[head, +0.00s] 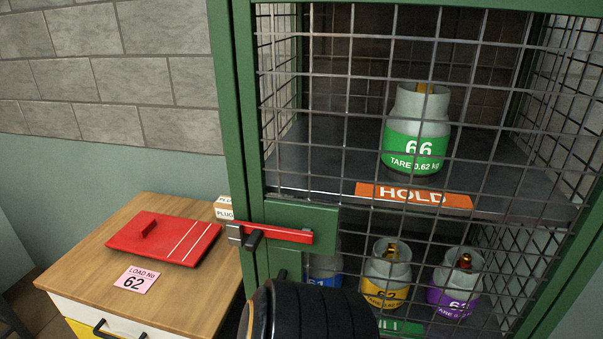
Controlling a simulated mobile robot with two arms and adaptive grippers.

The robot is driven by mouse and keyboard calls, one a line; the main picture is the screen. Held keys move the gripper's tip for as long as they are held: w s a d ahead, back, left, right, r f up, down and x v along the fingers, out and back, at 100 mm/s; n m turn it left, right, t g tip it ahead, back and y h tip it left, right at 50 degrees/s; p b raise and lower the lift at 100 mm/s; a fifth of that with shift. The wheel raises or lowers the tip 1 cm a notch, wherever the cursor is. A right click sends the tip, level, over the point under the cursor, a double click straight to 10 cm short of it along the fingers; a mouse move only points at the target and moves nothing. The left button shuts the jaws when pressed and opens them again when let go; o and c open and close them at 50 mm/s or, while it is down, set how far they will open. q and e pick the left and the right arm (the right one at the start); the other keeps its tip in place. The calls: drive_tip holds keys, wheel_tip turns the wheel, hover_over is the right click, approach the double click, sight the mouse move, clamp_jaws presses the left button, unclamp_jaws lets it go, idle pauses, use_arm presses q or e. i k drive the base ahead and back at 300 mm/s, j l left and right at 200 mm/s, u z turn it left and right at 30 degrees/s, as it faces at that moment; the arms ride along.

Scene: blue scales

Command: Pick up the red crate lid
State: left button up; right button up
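The red crate lid (165,238) lies flat on the wooden top of a low cabinet (85,262) at the left. It has a small raised handle on its left part and two pale stripes near its right edge. Nothing lies on it. Neither of my grippers shows in this view. A rounded black part at the bottom middle looks like one of my arm links; no fingers are visible on it.
The cage has a red latch (275,233) and holds gas cylinders, including a green-banded one (415,130).

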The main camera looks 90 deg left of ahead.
sight(175, 240)
drive_tip(key=u, duration=3.65)
drive_tip(key=z, duration=4.65)
drive_tip(key=u, duration=4.2)
